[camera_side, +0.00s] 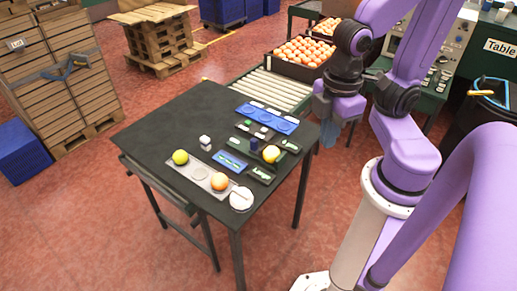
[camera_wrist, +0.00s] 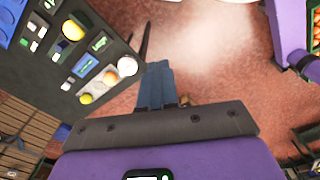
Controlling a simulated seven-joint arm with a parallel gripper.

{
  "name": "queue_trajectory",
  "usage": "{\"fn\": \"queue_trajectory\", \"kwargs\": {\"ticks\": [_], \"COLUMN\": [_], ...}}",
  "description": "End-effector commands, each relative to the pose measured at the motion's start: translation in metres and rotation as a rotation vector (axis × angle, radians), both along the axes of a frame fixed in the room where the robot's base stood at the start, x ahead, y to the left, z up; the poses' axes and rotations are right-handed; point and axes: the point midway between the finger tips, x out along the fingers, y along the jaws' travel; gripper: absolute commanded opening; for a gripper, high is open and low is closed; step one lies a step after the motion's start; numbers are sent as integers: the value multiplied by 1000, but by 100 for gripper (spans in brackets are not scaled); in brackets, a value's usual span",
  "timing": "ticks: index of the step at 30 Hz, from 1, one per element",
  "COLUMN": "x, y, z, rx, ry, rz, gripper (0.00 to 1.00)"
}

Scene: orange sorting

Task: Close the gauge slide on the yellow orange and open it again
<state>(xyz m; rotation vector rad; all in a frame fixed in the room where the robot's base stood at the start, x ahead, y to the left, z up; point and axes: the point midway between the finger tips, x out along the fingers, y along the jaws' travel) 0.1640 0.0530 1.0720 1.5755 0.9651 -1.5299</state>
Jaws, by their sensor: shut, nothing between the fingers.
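The yellow orange (camera_side: 271,153) sits on a dark green fixture (camera_side: 289,146), which looks like the gauge, near the right edge of the black table. A dark blue upright knob (camera_side: 254,145) stands just left of the fruit; whether it belongs to the slide I cannot tell. The yellow orange also shows in the wrist view (camera_wrist: 72,30), at upper left. My gripper (camera_side: 330,136) hangs off the table's right side, apart from the gauge. In the wrist view its blue fingers (camera_wrist: 157,68) are together and empty, pointing past the table edge.
A pale tray (camera_side: 199,174) holds a yellow-green fruit (camera_side: 180,157) and an orange (camera_side: 219,181). A white disc (camera_side: 241,198) lies at the front corner. A blue tray (camera_side: 268,118), a blue panel (camera_side: 231,162) and a small white cube (camera_side: 205,140) are nearby. The table's left part is clear.

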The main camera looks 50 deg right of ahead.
Motion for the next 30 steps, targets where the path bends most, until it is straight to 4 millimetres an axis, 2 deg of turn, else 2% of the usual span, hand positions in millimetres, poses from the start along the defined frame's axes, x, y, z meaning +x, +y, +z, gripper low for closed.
{"fn": "queue_trajectory", "kwargs": {"ticks": [3,4,8,11,13,20,26,30], "x": [0,0,6,21,38,110,173,215], "y": [0,0,2,6,9,10,-9,-34], "z": [0,0,0,-2,-4,-16,-33,-49], "rx": [0,0,-1,-4,-7,-12,-16,-18], "ry": [0,0,0,3,4,9,13,18], "rz": [0,0,-21,-77,-138,-375,-581,-725], "gripper": [0,6,49,49,49,49,49,49]}}
